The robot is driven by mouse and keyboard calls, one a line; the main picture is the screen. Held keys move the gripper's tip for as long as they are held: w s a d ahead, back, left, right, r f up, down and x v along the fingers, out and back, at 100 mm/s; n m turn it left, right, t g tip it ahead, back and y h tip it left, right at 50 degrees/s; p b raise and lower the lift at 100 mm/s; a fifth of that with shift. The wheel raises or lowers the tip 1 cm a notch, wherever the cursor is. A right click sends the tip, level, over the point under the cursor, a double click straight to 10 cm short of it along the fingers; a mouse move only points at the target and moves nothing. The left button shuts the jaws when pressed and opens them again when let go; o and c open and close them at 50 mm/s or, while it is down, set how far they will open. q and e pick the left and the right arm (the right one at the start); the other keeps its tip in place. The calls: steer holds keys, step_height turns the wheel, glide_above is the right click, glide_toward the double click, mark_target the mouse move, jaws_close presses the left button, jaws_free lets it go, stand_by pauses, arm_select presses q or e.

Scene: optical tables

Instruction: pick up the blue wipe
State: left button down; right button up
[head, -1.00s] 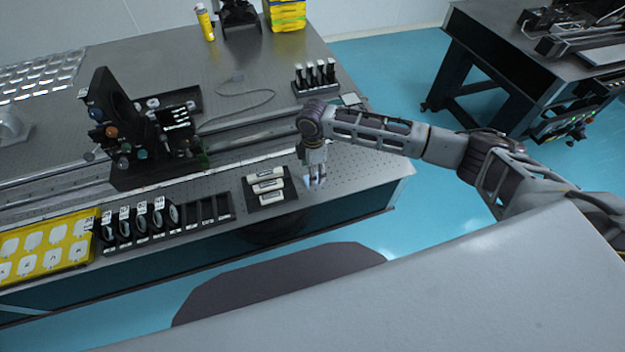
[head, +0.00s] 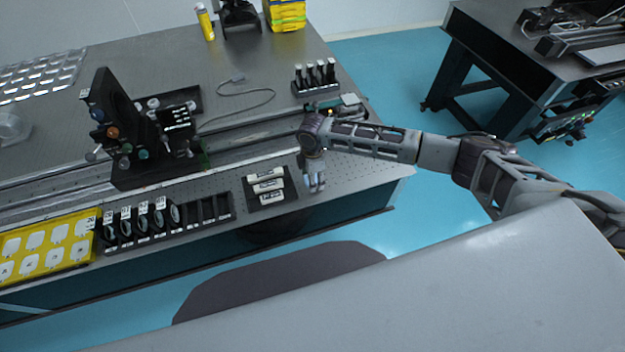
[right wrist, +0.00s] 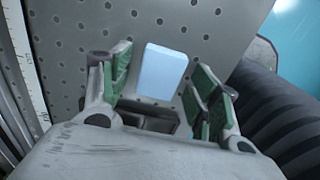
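The blue wipe (right wrist: 164,72) is a small pale-blue block-like piece, seen in the right wrist view over the perforated table top. It lies between and just beyond the two green-padded fingers of my right gripper (right wrist: 163,88), which are spread apart with visible gaps on both sides of it. In the head view my right gripper (head: 315,183) points down near the front right edge of the optical table (head: 345,170). The wipe cannot be made out clearly there. My left gripper is not in view.
A black holder (head: 268,187) with white pieces stands just left of the gripper. Metal rails (head: 245,137) and a black optical mount (head: 125,130) lie to the left. Blue floor (head: 420,200) is to the right.

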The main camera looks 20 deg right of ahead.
steer(key=c, duration=0.6)
steer(key=shift+r, duration=0.2)
step_height(320, 180, up, 10)
steer(key=shift+f+b, duration=0.15)
steer(key=shift+b, duration=0.2)
steer(key=shift+o, duration=0.3)
steer(key=shift+c, duration=1.4)
steer(key=shift+s, duration=0.1)
